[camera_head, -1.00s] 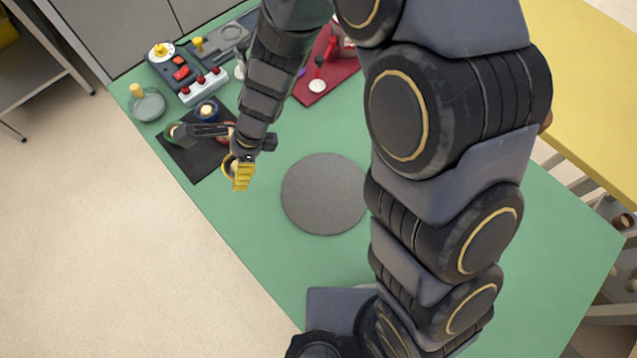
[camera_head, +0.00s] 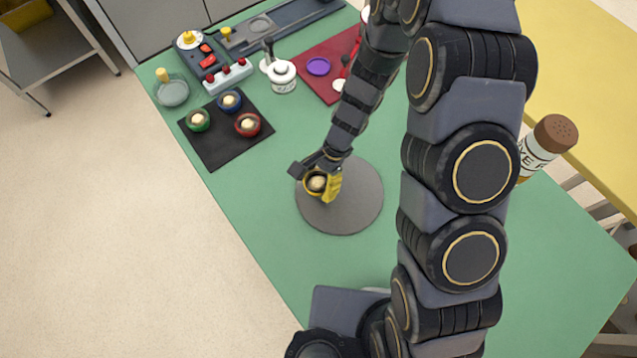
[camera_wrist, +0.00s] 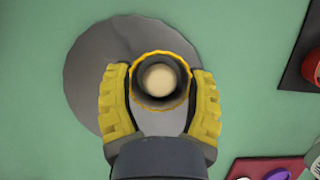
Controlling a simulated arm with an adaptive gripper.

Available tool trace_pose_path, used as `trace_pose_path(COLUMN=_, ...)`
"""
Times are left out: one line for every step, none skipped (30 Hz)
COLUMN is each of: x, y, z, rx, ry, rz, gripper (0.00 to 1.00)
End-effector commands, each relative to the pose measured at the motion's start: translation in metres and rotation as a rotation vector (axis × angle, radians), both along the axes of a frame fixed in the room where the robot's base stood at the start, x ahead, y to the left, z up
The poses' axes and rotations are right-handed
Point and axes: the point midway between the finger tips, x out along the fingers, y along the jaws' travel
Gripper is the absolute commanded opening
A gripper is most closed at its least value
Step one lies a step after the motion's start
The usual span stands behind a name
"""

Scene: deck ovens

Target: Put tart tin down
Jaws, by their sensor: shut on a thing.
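My gripper (camera_head: 321,184) is shut on a small yellow tart tin (camera_head: 309,190) with a pale dough ball in it. The tin is over the round grey disc (camera_head: 355,212), left of its middle in the head view. In the wrist view, the yellow fingers of my gripper (camera_wrist: 161,74) clasp the yellow-rimmed tin (camera_wrist: 160,104) from both sides. The tin is upright over the lower right part of the disc (camera_wrist: 95,60) there. I cannot tell if its base touches the disc.
A black mat (camera_head: 212,150) at left holds green, blue and red tins. A red mat (camera_head: 312,58), white jar (camera_head: 283,78) and control panel (camera_head: 205,55) are behind. A brown-capped shaker (camera_head: 545,145) stands at right. Green table around the disc is clear.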

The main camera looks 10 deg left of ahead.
Motion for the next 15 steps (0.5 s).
trace_pose_path(x=-0.001, y=0.001, z=-0.007, rx=0.001, ry=0.005, rz=0.000, gripper=0.25)
trace_pose_path(x=-0.001, y=0.001, z=-0.011, rx=0.002, ry=0.005, rz=0.000, gripper=0.25)
trace_pose_path(x=-0.001, y=0.001, z=-0.016, rx=0.002, ry=0.004, rz=-0.001, gripper=0.25)
trace_pose_path(x=-0.001, y=0.001, z=-0.020, rx=0.002, ry=0.004, rz=-0.001, gripper=0.25)
trace_pose_path(x=-0.001, y=0.000, z=-0.023, rx=0.000, ry=0.003, rz=-0.001, gripper=0.25)
trace_pose_path(x=-0.001, y=0.000, z=-0.025, rx=-0.001, ry=0.003, rz=-0.001, gripper=0.25)
trace_pose_path(x=-0.001, y=0.000, z=-0.026, rx=-0.001, ry=0.001, rz=-0.001, gripper=0.25)
trace_pose_path(x=0.000, y=0.000, z=-0.026, rx=-0.001, ry=0.001, rz=-0.001, gripper=0.25)
trace_pose_path(x=0.000, y=0.000, z=-0.026, rx=-0.001, ry=-0.001, rz=0.000, gripper=0.25)
trace_pose_path(x=0.000, y=0.000, z=-0.026, rx=-0.001, ry=-0.001, rz=0.000, gripper=0.25)
trace_pose_path(x=0.000, y=0.000, z=-0.025, rx=-0.001, ry=-0.001, rz=0.000, gripper=0.25)
trace_pose_path(x=0.000, y=0.000, z=-0.025, rx=0.000, ry=0.000, rz=0.000, gripper=0.25)
trace_pose_path(x=0.000, y=0.000, z=-0.025, rx=-0.001, ry=-0.001, rz=0.000, gripper=0.25)
trace_pose_path(x=0.000, y=0.000, z=-0.026, rx=0.000, ry=0.000, rz=0.000, gripper=0.25)
trace_pose_path(x=0.000, y=0.000, z=-0.027, rx=0.000, ry=0.000, rz=0.000, gripper=0.25)
